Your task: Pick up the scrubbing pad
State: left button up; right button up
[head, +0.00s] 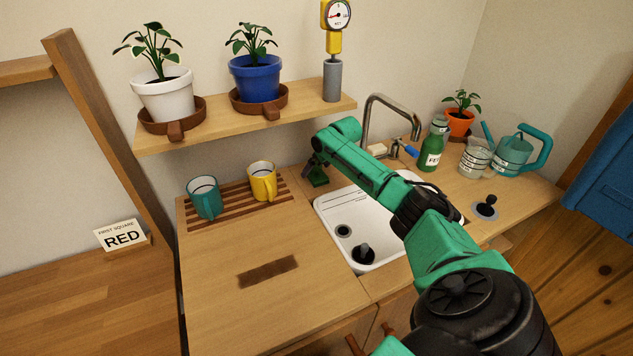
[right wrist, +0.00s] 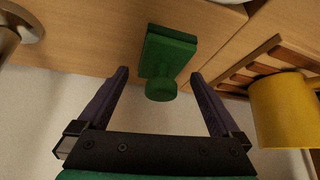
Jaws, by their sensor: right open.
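The scrubbing pad is a green block with a round knob; it shows in the right wrist view (right wrist: 170,52), on the wooden counter by the wall. In the head view the green pad (head: 318,180) shows small behind the sink's left rim, partly hidden by my arm. My right gripper (right wrist: 159,75) is open and empty, with one finger on each side of the knob as seen from the wrist. It looks apart from the pad; the exact gap cannot be told. In the head view my right gripper (head: 311,170) is mostly hidden. My left gripper is not in view.
A yellow mug (head: 262,181) and a teal mug (head: 204,197) stand on a slatted rack left of the pad. The white sink (head: 335,215) and steel faucet (head: 385,103) are to the right. A shelf (head: 215,126) with potted plants hangs above. The front left counter is mostly clear.

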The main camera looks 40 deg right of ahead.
jog(key=shift+w+f, duration=0.15)
jog(key=shift+f, duration=0.05)
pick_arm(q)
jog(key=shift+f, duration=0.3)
pick_arm(e)
jog(key=shift+r, duration=0.15)
jog(key=c, duration=1.4)
jog(key=shift+r, duration=0.55)
jog(key=s, duration=0.8)
jog(key=shift+a, duration=0.15)
pick_arm(q)
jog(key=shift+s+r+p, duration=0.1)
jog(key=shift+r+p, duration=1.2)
jog(key=shift+p, duration=0.15)
pick_arm(e)
jog(key=s+a, duration=0.1)
jog(key=s, duration=0.9)
jog(key=shift+a+r, duration=0.2)
jog(key=shift+a, duration=0.1)
